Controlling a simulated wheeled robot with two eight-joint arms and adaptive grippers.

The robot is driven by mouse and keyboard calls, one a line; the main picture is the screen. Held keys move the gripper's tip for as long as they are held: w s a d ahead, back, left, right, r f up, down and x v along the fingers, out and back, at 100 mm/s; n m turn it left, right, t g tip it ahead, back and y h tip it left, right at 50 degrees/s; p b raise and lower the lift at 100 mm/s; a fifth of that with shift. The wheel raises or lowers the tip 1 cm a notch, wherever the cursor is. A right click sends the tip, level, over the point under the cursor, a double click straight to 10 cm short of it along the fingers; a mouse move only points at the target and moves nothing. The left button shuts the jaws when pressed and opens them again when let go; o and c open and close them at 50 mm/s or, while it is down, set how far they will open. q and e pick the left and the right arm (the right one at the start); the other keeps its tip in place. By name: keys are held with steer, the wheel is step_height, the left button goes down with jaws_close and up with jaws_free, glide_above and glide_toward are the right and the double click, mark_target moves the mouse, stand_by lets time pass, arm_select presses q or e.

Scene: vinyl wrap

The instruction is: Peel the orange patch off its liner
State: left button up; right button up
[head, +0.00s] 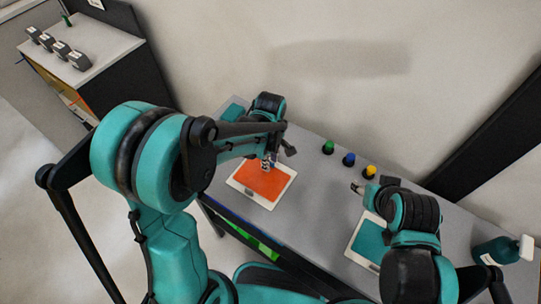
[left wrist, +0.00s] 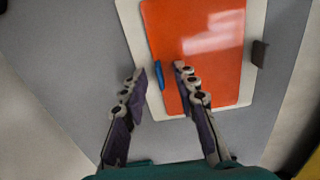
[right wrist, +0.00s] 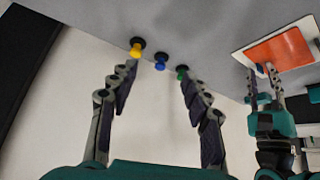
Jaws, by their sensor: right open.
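The orange patch (head: 262,182) lies flat on its pale liner (head: 242,189) on the grey table. In the left wrist view the patch (left wrist: 222,45) has a small blue tab (left wrist: 158,75) at its left edge, and the liner (left wrist: 135,25) shows around it. My left gripper (head: 268,163) is over the patch. In the left wrist view its fingers (left wrist: 159,70) are apart, with the tab between them in the picture; I cannot tell whether either touches it. My right gripper (right wrist: 155,78) is open and empty, away from the orange patch.
A teal patch (head: 372,238) on another pale liner lies by my right arm. Green (head: 328,147), blue (head: 348,159) and yellow (head: 369,171) knobs stand along the back. A teal bottle (head: 497,251) stands at the right. A dark block (left wrist: 259,53) sits at the liner's right edge.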

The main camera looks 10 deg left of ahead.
arm_select(q)
steer(key=shift+f, duration=0.15)
jaws_close()
arm_select(e)
steer(key=shift+c, duration=1.2)
steer(key=shift+w+a, duration=0.1)
steer(key=shift+a, duration=0.25)
steer(key=shift+c, duration=1)
steer(key=n+g+y, duration=0.5)
steer(key=n+y, duration=0.1)
steer(key=n, duration=0.8)
glide_toward(249, 191)
steer(key=x, duration=0.8)
steer(key=shift+a+f, duration=0.15)
steer(key=shift+f, duration=0.05)
